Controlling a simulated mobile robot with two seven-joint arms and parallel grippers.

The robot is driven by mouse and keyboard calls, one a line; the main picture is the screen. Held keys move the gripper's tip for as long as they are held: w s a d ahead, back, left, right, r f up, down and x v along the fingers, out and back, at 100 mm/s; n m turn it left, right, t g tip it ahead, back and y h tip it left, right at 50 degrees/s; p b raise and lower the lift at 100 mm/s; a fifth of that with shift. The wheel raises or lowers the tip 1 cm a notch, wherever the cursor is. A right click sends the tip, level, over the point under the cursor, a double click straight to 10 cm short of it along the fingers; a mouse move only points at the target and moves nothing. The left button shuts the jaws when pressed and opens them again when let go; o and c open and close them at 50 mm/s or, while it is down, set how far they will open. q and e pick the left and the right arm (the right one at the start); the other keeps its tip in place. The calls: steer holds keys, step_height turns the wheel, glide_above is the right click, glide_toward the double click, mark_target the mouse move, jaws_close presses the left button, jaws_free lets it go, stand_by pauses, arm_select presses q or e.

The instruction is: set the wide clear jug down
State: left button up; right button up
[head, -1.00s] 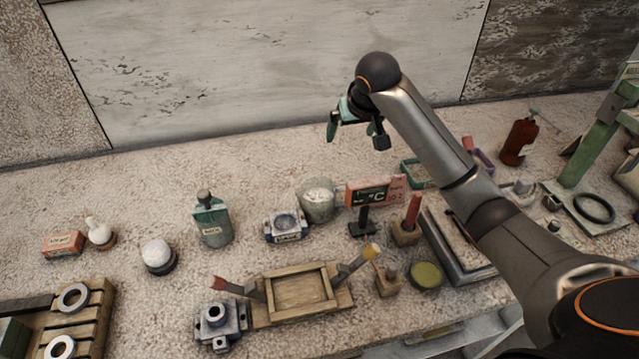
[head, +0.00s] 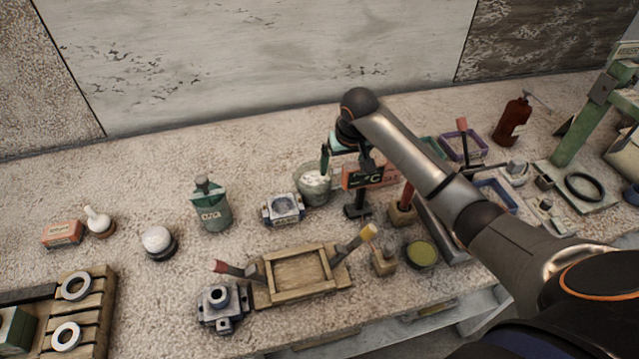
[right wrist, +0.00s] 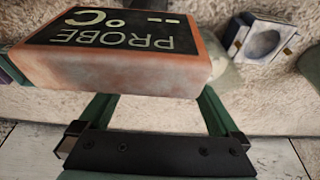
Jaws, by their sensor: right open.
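The wide clear jug (head: 313,186), with white contents, stands upright on the speckled bench beside the orange-edged probe display (head: 362,176). My right gripper (head: 346,168) is open above and behind the display, at the jug's right. One green finger overlaps the jug's rim in the head view; I cannot tell whether it touches. In the right wrist view the open fingers (right wrist: 158,108) show with the display (right wrist: 120,60) large in front of them. A greenish edge at the right finger may be the jug, mostly hidden. My left gripper is out of view.
A blue-white block (head: 283,209) with a round recess is just left of the jug. A green bottle (head: 211,205) is farther left. A red-handled tool (head: 403,205) stands right of the display. A wooden frame (head: 300,275) lies in front. Bare bench lies behind the bottle.

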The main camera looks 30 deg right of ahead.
steer(key=shift+x, duration=1.25)
jaws_close()
steer(key=shift+w+r, duration=0.1)
steer(key=shift+r, duration=0.05)
